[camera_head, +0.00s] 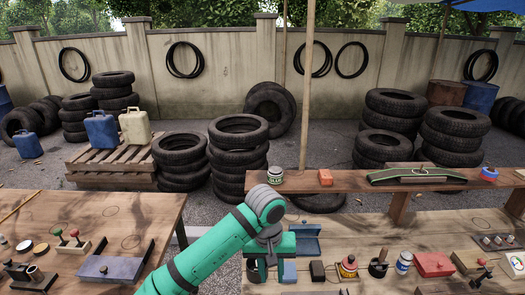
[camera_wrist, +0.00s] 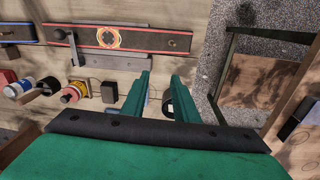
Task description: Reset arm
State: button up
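My green arm rises from the bottom of the head view and bends down at the wrist, over the left end of the right-hand workbench (camera_head: 430,230). My gripper (camera_head: 272,262) is partly hidden there by my own wrist. In the wrist view its two green fingers (camera_wrist: 162,80) stand apart with a clear gap and nothing held between them. A small bluish thing and a dark round thing show in and beside the gap, below the fingers; I cannot tell how far below.
A yellow-and-red device (camera_head: 347,267), a white-blue can (camera_head: 404,261) and a red box (camera_head: 434,264) stand farther right. A raised shelf (camera_head: 345,182) runs behind. A gap separates the left table (camera_head: 150,209).

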jog(key=d+t+h, duration=0.6)
jog(key=d+h, duration=0.4)
jog(key=d, duration=1.5)
jog(key=s+a+f+n+t+y, duration=0.1)
jog(key=s+a+f+n+t, duration=0.1)
jog(key=f, duration=0.1)
jog(key=s+a+f+n+t+y, duration=0.1)
jog(key=s+a+f+n+t, duration=0.1)
jog(key=f+t, duration=0.1)
jog(key=s+a+f+n+t+y, duration=0.1)
jog(key=s+a+f+n+t, duration=0.1)
jog(key=s+a+f+t, duration=0.1)
jog(key=shift+s+f+n, duration=0.1)
jog(key=shift+n, duration=0.3)
jog(key=s+a+f+t+y, duration=0.1)
jog(key=s+a+f+y, duration=0.45)
jog(key=s+a, duration=0.45)
jog(key=s+a+r+m+y, duration=0.1)
jog(key=s+a+m, duration=0.2)
jog(key=s, duration=0.7)
jog(key=s+a+r+m+y, duration=0.1)
jog(key=s+a+m, duration=0.2)
jog(key=s+a, duration=0.4)
jog(key=v, duration=0.4)
jog(key=shift+a, duration=0.25)
jog(key=shift+f+y, duration=0.15)
jog(key=shift+y, duration=0.1)
